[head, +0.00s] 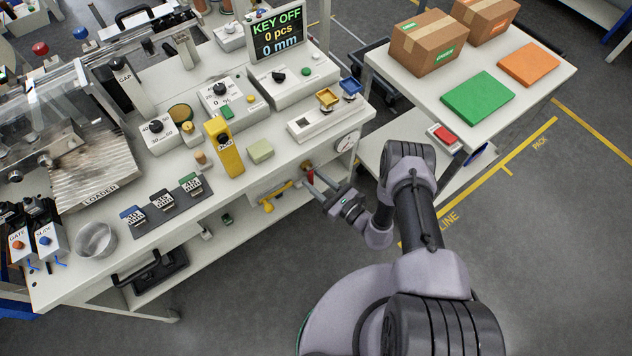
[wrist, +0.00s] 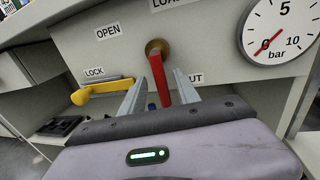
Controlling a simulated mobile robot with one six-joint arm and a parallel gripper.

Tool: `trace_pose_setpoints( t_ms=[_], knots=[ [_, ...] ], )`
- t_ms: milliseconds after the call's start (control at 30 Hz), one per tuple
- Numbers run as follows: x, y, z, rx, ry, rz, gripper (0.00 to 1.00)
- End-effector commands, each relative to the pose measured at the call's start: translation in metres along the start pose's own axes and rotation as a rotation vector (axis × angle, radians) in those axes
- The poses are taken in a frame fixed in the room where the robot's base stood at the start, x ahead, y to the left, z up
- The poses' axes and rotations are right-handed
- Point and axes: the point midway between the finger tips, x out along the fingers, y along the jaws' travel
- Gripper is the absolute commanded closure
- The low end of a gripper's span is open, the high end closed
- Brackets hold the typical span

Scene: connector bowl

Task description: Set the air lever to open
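The red lever (wrist: 159,78) hangs down from a brass hub (wrist: 157,48) on the white panel in the wrist view, pointing toward a partly hidden label ending in "UT". An "OPEN" label (wrist: 108,31) is up and left of the hub. My gripper (wrist: 161,84) is open, with one finger on each side of the red lever, and a gap shows on at least the left side. Contact cannot be told. In the head view my gripper (head: 318,183) is at the bench's front panel, beside the small red lever (head: 309,170).
A yellow handle (wrist: 98,90) under a "LOCK" label sticks out left of the red lever. A pressure gauge (wrist: 281,30) is to the right, its red needle near the low end. The bench top (head: 285,185) overhangs the panel. Floor in front is clear.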

Motion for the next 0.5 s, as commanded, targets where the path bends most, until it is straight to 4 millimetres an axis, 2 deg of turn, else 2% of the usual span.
trace_pose_setpoints(
  t_ms=[167, 367, 500],
  knots=[
    [0.0001, -0.0003, 0.0004, 0.000, 0.000, 0.000, 0.62],
    [-0.0002, -0.0003, 0.0003, 0.000, 0.000, 0.000, 0.98],
    [-0.0003, -0.0002, 0.0002, 0.000, 0.000, 0.000, 1.00]
  ],
)
